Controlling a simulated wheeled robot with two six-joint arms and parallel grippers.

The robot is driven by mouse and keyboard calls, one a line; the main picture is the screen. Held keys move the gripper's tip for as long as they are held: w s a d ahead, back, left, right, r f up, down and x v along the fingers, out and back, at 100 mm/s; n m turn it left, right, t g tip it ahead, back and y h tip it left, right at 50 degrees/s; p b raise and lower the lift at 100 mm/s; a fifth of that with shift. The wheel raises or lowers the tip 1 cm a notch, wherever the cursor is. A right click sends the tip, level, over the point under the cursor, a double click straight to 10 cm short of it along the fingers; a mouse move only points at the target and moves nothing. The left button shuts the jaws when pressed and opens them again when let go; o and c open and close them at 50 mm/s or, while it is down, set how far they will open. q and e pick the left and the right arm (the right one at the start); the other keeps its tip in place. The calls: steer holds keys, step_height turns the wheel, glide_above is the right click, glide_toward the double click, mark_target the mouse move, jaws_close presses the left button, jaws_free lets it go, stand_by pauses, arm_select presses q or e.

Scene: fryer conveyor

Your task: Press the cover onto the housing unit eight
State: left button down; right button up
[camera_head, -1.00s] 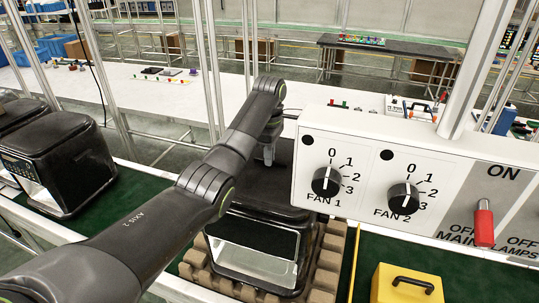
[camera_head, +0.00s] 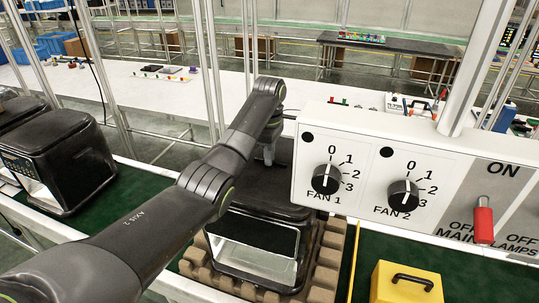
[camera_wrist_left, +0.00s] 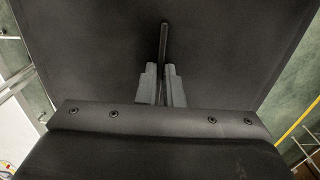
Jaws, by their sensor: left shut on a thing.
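A black fryer housing (camera_head: 255,245) with a glossy front stands in the brown moulded tray on the green conveyor, in the middle of the head view. Its dark cover (camera_head: 285,180) is on top, partly hidden by my left arm and the white control panel. In the left wrist view the cover's flat black top (camera_wrist_left: 90,60) fills most of the picture. My left gripper (camera_head: 268,158) points down at the cover. In the wrist view its grey fingers (camera_wrist_left: 164,85) are shut on a thin dark upright ridge of the cover. I cannot tell whether any gap remains between cover and housing. My right gripper is not in view.
The brown tray (camera_head: 332,250) surrounds the housing's base. Other black fryers (camera_head: 65,155) stand at the left. A white control panel (camera_head: 375,175) with two fan knobs blocks the right side. A yellow box (camera_head: 405,285) with a black handle is at the lower right.

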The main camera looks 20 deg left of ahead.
arm_select(q)
steer(key=shift+f, duration=0.15)
steer(key=c, duration=1.2)
jaws_free()
steer(key=shift+o, duration=0.2)
